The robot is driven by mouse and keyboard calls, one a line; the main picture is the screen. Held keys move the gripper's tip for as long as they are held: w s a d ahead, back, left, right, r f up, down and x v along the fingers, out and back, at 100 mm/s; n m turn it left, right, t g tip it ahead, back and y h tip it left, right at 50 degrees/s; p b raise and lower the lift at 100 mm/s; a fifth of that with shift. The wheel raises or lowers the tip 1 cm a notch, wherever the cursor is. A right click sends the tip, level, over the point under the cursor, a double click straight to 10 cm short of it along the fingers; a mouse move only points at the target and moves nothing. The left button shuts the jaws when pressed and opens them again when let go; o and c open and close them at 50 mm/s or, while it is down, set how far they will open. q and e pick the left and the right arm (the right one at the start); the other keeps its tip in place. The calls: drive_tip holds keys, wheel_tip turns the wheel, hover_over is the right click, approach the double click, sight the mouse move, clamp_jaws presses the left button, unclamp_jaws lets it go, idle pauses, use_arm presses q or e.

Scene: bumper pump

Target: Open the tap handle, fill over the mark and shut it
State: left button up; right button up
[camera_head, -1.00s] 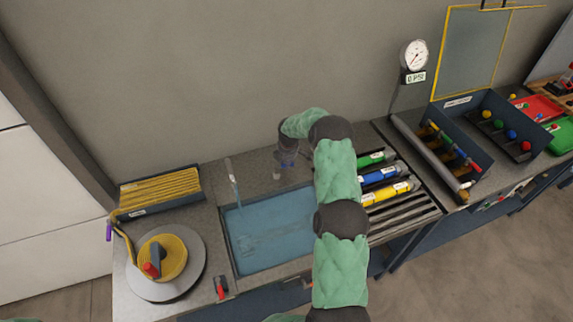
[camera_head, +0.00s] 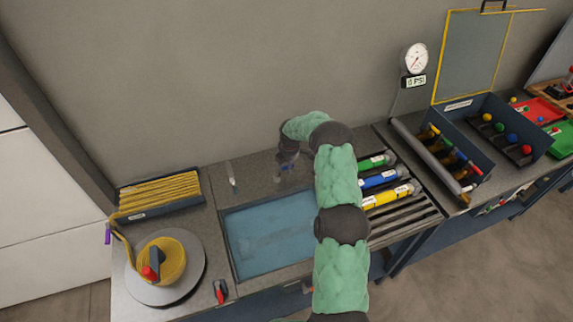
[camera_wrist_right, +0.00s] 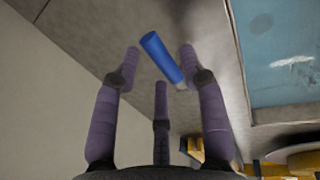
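The tap handle is a blue bar (camera_wrist_right: 160,58) at the back of the counter, seen tilted in the right wrist view. My right gripper (camera_head: 287,168) is over the counter behind the basin, pointing down. In the right wrist view its fingers (camera_wrist_right: 158,66) are spread, with the blue handle between them, nearer the right finger. I see no firm grip on it. The tap spout (camera_head: 232,175) stands at the basin's back left, with no clear stream below it. The basin (camera_head: 222,240) holds blue water (camera_head: 275,235). I cannot make out the mark. My left gripper is out of view.
Left of the basin are a round plate with a yellow coil (camera_head: 172,262) and a tray of yellow rope (camera_head: 160,190). A red-handled valve (camera_head: 220,292) is at the front edge. Coloured cylinders (camera_head: 380,180) lie on a rack at right, before a gauge (camera_head: 415,60).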

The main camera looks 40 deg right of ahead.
drive_tip(key=shift+r, duration=0.1)
wheel_tip(320, 180, up, 12)
drive_tip(key=s, duration=0.2)
drive_tip(key=shift+a+f, duration=0.2)
drive_tip(key=shift+a, duration=0.25)
drive_tip(key=shift+s, duration=0.1)
idle(0.4)
